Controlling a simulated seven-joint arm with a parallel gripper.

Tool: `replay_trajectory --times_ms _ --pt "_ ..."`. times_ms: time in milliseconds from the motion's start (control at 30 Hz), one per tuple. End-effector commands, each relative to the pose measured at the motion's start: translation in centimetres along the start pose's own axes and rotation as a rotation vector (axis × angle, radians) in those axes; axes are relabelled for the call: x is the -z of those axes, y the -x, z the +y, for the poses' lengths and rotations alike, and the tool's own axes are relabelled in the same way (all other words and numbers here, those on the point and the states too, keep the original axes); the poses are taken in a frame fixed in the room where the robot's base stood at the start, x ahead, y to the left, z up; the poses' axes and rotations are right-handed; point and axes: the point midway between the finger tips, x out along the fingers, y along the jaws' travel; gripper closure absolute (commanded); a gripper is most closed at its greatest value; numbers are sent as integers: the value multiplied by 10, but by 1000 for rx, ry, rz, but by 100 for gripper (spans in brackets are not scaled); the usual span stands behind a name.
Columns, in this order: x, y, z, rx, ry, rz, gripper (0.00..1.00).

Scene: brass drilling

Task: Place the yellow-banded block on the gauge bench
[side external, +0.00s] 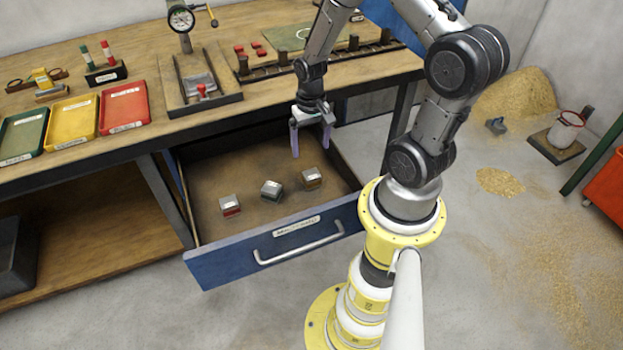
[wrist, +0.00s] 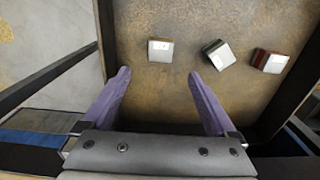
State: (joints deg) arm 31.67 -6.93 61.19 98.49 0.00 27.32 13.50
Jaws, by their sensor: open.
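Three small grey-topped blocks lie in the open blue drawer. The rightmost in the side view, with a dull brownish-yellow band, appears to be the yellow-banded block (side external: 311,179); in the wrist view it is the leftmost (wrist: 160,50), its band hardly visible. The middle block (side external: 271,191) has a green band and the left one (side external: 230,206) a red band. My gripper (side external: 311,151) is open and empty, its purple fingers above the rear right of the drawer, apart from the blocks. In the wrist view, the yellow-banded block is just beyond the fingertips (wrist: 158,73). The gauge bench (side external: 228,88), with a dial gauge, stands on the worktop.
The drawer's front wall (side external: 225,258) and sides surround the blocks. The worktop edge (side external: 260,110) overhangs the drawer's rear. Green (side external: 22,134), yellow (side external: 72,122) and red (side external: 124,107) trays sit left of the gauge bench. A rack (side external: 310,60) stands to its right.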

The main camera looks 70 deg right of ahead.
Motion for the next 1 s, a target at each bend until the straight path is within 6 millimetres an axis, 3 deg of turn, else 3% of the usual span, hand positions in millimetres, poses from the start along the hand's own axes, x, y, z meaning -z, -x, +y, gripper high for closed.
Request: replay_trajectory --times_ms 100,300,567,800,1000 --pt "-1 -25 0 -1 2 -5 7" --pt "-1 -56 0 0 2 -2 7" --pt "-2 -73 0 0 3 0 7" --pt "-5 -107 0 -1 3 0 7" --pt "-4 -117 0 0 2 3 7"
